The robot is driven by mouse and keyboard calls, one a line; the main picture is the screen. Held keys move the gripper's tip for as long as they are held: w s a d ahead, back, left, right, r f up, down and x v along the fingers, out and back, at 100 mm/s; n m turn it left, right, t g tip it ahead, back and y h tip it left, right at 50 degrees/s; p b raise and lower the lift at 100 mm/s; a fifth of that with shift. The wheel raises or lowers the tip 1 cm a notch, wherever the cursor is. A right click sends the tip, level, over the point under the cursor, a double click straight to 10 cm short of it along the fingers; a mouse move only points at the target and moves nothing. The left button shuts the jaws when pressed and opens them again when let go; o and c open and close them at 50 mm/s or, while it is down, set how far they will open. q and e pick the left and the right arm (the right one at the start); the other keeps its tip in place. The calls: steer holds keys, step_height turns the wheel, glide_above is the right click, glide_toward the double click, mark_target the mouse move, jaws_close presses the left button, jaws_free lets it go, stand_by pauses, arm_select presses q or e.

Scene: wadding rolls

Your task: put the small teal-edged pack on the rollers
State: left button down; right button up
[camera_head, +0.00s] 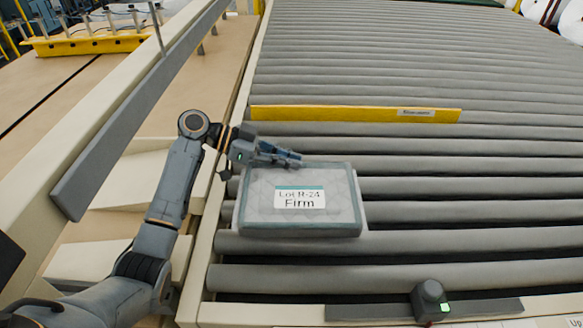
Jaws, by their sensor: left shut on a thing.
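The small teal-edged pack (340,221) is grey with a white label that reads "Lot R-24 Firm". It lies over the near left part of the grey rollers (440,214), close to the left side rail. I cannot tell whether its underside rests fully on them. My left gripper (296,159) comes in from the left and is shut on the pack's far edge. The fingertips are partly hidden at that edge. My right gripper is not in view.
A yellow bar (355,114) with a small label lies across the rollers behind the pack. A dark device with a green light (430,301) stands at the near edge. A grey rail (140,105) runs along the left. The rollers right of the pack are clear.

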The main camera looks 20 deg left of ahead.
mark_target(260, 162)
arm_select(q)
step_height(260, 162, down, 4)
steer(key=shift+r+p, duration=0.15)
steer(key=shift+p, duration=0.15)
steer(key=c, duration=1.4)
jaws_free()
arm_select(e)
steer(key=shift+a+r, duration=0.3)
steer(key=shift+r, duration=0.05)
arm_select(q)
steer(key=b+v, duration=0.2)
steer(key=v, duration=0.4)
steer(key=shift+a, duration=0.35)
steer(key=shift+s+a+r, duration=0.15)
steer(key=shift+a+r, duration=0.05)
steer(key=shift+a, duration=0.05)
steer(key=shift+r, duration=0.1)
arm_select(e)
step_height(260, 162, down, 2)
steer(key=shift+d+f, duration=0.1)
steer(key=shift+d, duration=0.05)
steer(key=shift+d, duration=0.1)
